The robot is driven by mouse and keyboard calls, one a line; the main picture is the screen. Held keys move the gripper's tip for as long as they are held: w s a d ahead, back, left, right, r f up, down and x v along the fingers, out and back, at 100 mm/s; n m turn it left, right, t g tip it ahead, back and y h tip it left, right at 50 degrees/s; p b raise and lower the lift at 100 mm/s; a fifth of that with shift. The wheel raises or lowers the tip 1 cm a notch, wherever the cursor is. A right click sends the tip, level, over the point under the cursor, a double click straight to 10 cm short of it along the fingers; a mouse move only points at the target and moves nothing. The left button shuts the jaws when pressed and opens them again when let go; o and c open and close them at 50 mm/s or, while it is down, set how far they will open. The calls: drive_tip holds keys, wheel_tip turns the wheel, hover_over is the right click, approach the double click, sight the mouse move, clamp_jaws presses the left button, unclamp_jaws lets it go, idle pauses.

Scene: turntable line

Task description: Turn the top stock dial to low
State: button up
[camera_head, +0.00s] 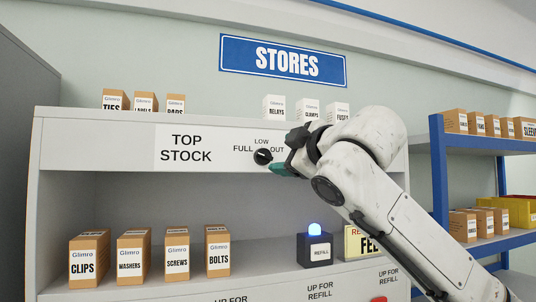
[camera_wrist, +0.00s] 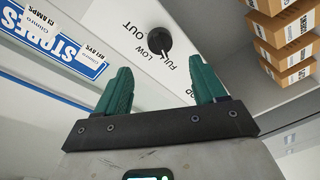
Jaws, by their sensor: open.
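The top stock dial (camera_head: 263,156) is a small round black knob on the white front strip beside the TOP STOCK label (camera_head: 186,148). FULL is printed on its left, LOW above it and OUT on its right. A small light mark on the knob seems to point toward FULL. My gripper (camera_head: 279,168), with teal fingers, is just right of and below the dial in the head view. In the wrist view my gripper (camera_wrist: 161,66) is open and empty, and the dial (camera_wrist: 158,41) shows beyond the gap between the fingertips. Contact is not visible.
Brown boxes, such as CLIPS (camera_head: 88,262) and BOLTS (camera_head: 217,252), stand on the lower shelf. A dark REFILL box (camera_head: 316,250) with a lit blue lamp is right of them. White boxes stand on top of the unit. A blue rack (camera_head: 438,175) is at right.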

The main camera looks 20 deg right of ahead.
sight(267, 156)
drive_tip(key=w+p, duration=0.1)
drive_tip(key=w, duration=0.2)
drive_tip(key=w+a+p, duration=0.1)
drive_tip(key=w, duration=0.1)
drive_tip(key=w+p, duration=0.1)
drive_tip(key=w, duration=0.2)
drive_tip(key=shift+w+a, duration=0.2)
drive_tip(key=shift+w, duration=0.15)
drive_tip(key=c, duration=1.1)
